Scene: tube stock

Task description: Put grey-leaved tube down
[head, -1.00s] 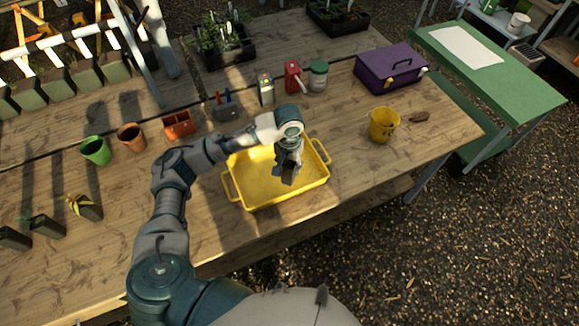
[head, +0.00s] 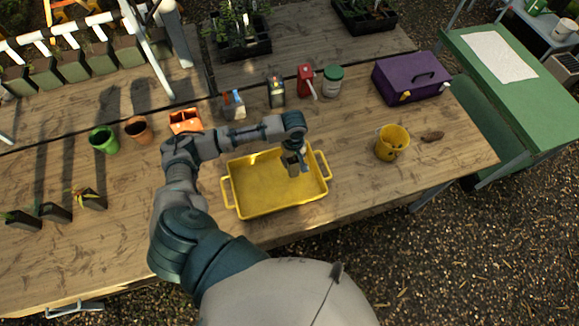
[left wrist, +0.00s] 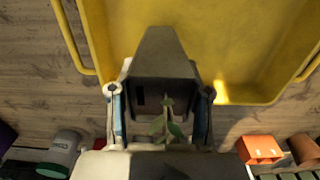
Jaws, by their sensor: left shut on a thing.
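My left gripper (head: 296,150) is over the right back part of the yellow tray (head: 262,190). It is shut on a dark grey tapered tube (head: 293,167). In the left wrist view the tube (left wrist: 158,58) sits between the two fingers of the gripper (left wrist: 160,97), with its narrow end towards the tray (left wrist: 205,40). A small plant with dull green leaves (left wrist: 170,128) shows at its open end. I cannot tell whether the tube touches the tray floor. The tray holds nothing else that I can see. My right gripper is not in view.
A yellow pot (head: 392,143) and a purple toolbox (head: 408,78) stand right of the tray. A green pot (head: 104,139), a terracotta pot (head: 139,129) and an orange container (head: 185,121) stand left. Several tubes (head: 55,211) stand far left.

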